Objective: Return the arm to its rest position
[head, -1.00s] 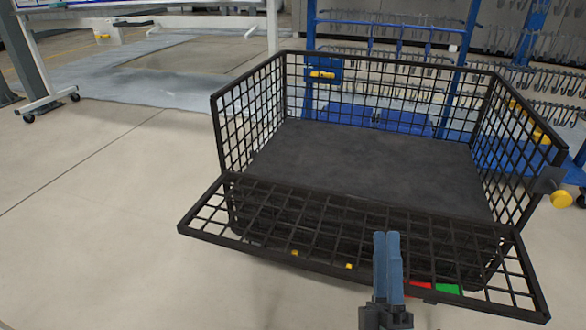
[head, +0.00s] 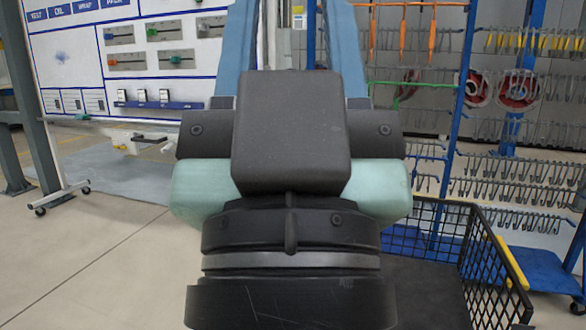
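My gripper (head: 293,25) fills the middle of the head view, close to the camera. It points up, with its two blue fingers spread wide apart on either side of its dark body. Their tips run past or near the top edge of the picture. Nothing shows between the fingers except background, so it is open and empty. My wrist hides the centre of the scene behind it.
A white tool board (head: 80,55) is at the left. Open floor (head: 90,250) lies at the lower left.

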